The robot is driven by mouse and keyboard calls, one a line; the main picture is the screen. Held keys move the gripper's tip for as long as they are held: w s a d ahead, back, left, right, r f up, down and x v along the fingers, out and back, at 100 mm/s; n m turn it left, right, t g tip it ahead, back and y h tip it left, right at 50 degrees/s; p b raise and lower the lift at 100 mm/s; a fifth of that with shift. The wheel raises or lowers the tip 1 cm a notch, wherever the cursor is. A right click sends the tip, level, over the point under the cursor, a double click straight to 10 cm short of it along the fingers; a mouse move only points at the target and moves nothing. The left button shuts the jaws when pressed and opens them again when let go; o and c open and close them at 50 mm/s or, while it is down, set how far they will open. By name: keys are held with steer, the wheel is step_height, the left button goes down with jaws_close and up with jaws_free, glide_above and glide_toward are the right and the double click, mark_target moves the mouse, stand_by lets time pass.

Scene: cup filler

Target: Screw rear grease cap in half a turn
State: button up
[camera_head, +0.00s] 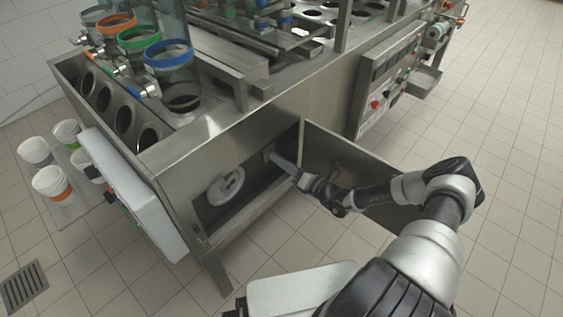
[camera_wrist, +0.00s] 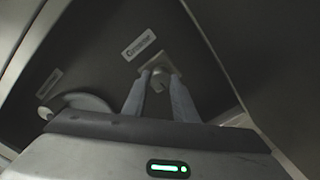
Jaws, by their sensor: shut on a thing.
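The grease cap (camera_wrist: 158,78) is a small round metallic knob on a pale square mount inside the dark compartment of the machine. My gripper (camera_wrist: 158,88) has its two pale fingers on either side of the cap and is shut on it. In the head view, my gripper (camera_head: 283,162) reaches through the open door into the right part of the compartment. There its fingertips and the cap are too small to make out clearly. A label (camera_wrist: 140,44) is above the cap in the wrist view; its text is unreadable.
A white wheel (camera_head: 225,187) is left in the compartment. The open metal door (camera_head: 350,172) stands right by my arm. A white control box (camera_head: 135,195) is on the left corner. Cups (camera_head: 52,183) stand further left. The tiled floor in front is clear.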

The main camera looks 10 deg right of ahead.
steer(key=shift+f, duration=0.1)
steer(key=o, duration=1)
steer(key=shift+o, duration=0.2)
steer(key=p+v, duration=0.1)
steer(key=v, duration=1.6)
steer(key=shift+s+p, duration=0.15)
steer(key=shift+p, duration=0.15)
